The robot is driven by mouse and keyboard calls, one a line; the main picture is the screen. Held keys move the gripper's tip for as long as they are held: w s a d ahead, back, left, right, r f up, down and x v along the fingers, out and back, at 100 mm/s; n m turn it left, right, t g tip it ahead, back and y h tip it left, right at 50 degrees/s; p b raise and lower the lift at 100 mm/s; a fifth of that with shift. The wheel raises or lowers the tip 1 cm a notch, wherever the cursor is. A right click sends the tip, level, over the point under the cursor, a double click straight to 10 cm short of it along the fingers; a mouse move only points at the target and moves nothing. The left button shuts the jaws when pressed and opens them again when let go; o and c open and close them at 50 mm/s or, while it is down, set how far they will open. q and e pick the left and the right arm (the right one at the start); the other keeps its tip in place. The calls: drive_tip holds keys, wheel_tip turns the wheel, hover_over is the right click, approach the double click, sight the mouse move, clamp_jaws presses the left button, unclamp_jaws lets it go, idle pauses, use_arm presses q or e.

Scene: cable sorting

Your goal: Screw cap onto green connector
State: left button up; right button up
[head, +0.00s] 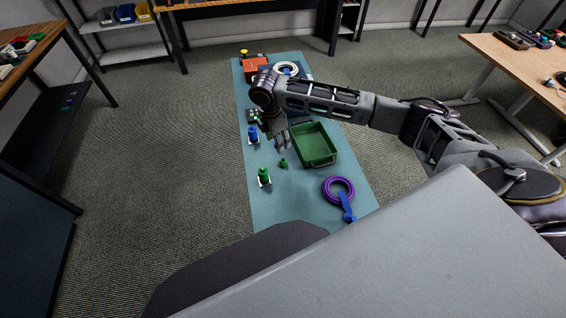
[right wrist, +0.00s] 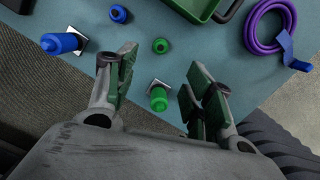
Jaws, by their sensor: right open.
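The green connector (head: 264,175) stands upright on a small white plate near the left edge of the teal mat (head: 285,205). In the right wrist view the green connector (right wrist: 158,98) appears between my fingers, below them. The small green cap (head: 284,163) stands on the mat to the right of the connector; it also shows in the right wrist view (right wrist: 160,46), beyond the connector. My right gripper (head: 283,147) hovers above the mat, open and empty; its spread fingers show in the right wrist view (right wrist: 162,62). My left gripper is not in view.
A blue connector (head: 253,136) on a white plate and a blue cap (right wrist: 118,13) are near. A green bin (head: 331,162) stands right of the cap. A purple cable coil (head: 326,188) lies toward the front. The mat around the green connector is clear.

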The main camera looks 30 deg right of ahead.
sight(283, 160)
drive_tip(key=shift+f, duration=0.1)
idle(0.5)
drive_tip(key=shift+d+f, duration=0.2)
drive_tip(key=shift+f, duration=1.2)
drive_tip(key=shift+d+f, duration=0.25)
drive_tip(key=shift+f, duration=1.15)
drive_tip(key=shift+d+f, duration=0.2)
drive_tip(key=shift+f, duration=1.2)
drive_tip(key=shift+d+f, duration=0.2)
drive_tip(key=shift+f, duration=1.1)
drive_tip(key=shift+d+f, duration=0.15)
drive_tip(key=shift+f, duration=1.1)
drive_tip(key=c, duration=0.8)
